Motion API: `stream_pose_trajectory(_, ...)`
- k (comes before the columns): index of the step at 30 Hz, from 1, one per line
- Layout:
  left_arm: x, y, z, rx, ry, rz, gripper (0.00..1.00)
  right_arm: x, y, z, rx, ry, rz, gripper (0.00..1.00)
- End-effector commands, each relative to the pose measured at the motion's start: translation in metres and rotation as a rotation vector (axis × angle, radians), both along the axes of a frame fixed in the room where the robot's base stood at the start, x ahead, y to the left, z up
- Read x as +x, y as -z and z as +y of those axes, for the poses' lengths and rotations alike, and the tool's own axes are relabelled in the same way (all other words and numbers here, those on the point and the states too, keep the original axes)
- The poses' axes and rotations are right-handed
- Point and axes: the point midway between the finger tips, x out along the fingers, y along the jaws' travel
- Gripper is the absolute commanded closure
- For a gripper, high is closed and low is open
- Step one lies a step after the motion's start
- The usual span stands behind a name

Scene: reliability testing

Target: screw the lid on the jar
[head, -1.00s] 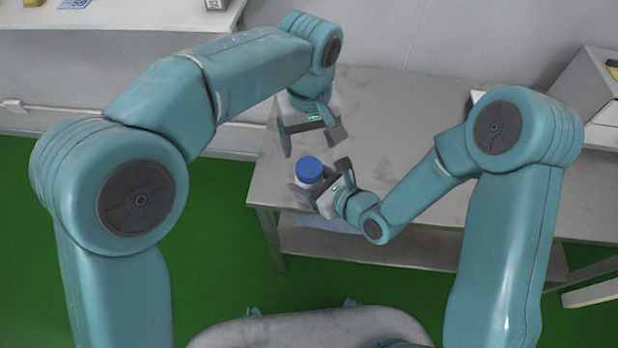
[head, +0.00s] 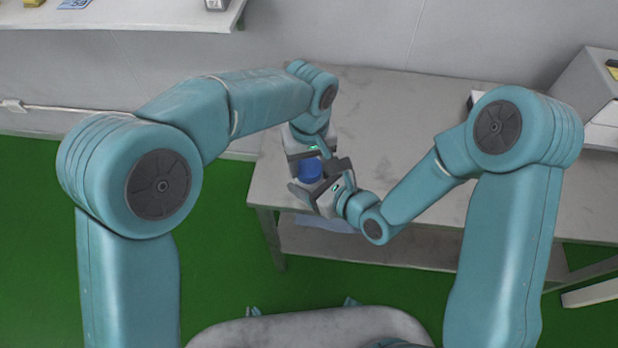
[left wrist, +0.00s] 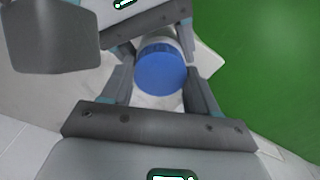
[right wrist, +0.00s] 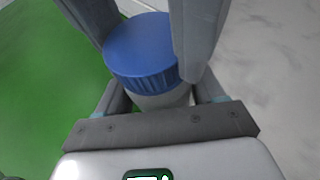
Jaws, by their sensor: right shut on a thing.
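The blue lid (head: 311,171) sits on top of the pale jar (right wrist: 162,99), which is mostly hidden in the head view. My right gripper (head: 318,183) is shut on the jar and holds it up at the table's near left edge. My left gripper (head: 308,160) is just over the lid, its fingers open on either side of it. In the left wrist view the lid (left wrist: 161,70) lies between the fingers, with a small gap at the left. In the right wrist view grey fingers reach down beside the lid (right wrist: 141,47). Whether the lid's thread is engaged cannot be seen.
The grey table (head: 400,115) is bare in its middle. A light box (head: 590,95) stands at its right end. A white shelf (head: 120,17) with small items is at the back left. Green floor (head: 225,235) lies in front.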

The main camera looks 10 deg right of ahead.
Motion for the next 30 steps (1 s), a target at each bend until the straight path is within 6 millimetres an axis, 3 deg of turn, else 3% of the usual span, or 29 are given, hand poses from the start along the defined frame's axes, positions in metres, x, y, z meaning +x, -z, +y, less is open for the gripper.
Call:
stream_pose_trajectory(1, 0.000, 0.000, 0.000, -0.001, 0.000, 0.000, 0.59, 0.000, -0.001, 0.000, 0.001, 0.000, -0.002, 1.00)
stream_pose_trajectory(3, 0.000, 0.000, 0.000, -0.001, 0.000, 0.000, 0.78, 0.000, -0.001, 0.000, 0.001, 0.000, -0.002, 1.00)
stream_pose_trajectory(9, 0.000, 0.000, 0.000, -0.001, 0.003, 0.000, 0.78, 0.000, -0.001, 0.000, 0.000, 0.000, -0.001, 1.00)
stream_pose_trajectory(10, 0.000, 0.000, 0.000, -0.001, 0.003, 0.000, 0.38, 0.000, -0.001, 0.000, 0.000, 0.000, -0.001, 1.00)
stream_pose_trajectory(12, 0.000, -0.001, 0.000, -0.001, 0.003, 0.000, 0.16, 0.000, 0.000, 0.000, 0.000, 0.000, -0.001, 1.00)
stream_pose_trajectory(13, 0.000, -0.001, 0.000, -0.001, 0.003, 0.000, 0.12, 0.000, 0.000, 0.000, 0.000, 0.000, -0.001, 1.00)
stream_pose_trajectory(23, 0.000, -0.004, 0.000, -0.001, 0.003, -0.001, 0.12, 0.000, -0.001, 0.000, 0.000, 0.000, -0.001, 1.00)
stream_pose_trajectory(30, 0.001, -0.045, -0.001, -0.003, 0.003, -0.006, 0.12, 0.000, -0.001, 0.000, 0.001, 0.000, -0.002, 1.00)
